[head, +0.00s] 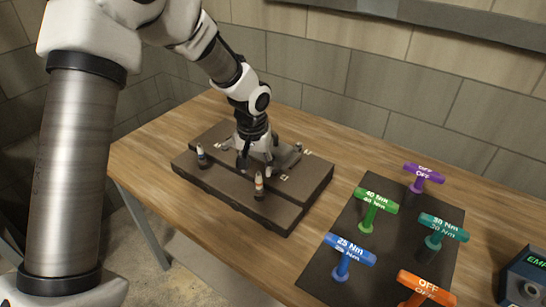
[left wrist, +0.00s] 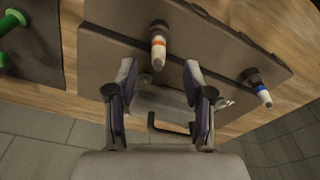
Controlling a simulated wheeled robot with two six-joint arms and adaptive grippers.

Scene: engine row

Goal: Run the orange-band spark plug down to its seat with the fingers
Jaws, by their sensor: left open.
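The orange-band spark plug (head: 259,188) stands upright near the front edge of the dark engine block (head: 222,186). Its white body and orange band also show in the left wrist view (left wrist: 157,50), beyond the fingertips and between their lines. My left gripper (head: 257,158) is over the block, behind this plug in the head view. In the left wrist view its two fingers (left wrist: 158,80) are spread and empty, apart from the plug. How deep the plug sits in its hole is hidden. My right gripper is not in view.
A blue-band plug (left wrist: 264,96) stands at the block's left end in the head view (head: 202,156). A dark mat (head: 394,240) to the right holds several coloured T-handles, including a green one (head: 377,201). A blue box (head: 524,280) stands at far right. A wall is behind.

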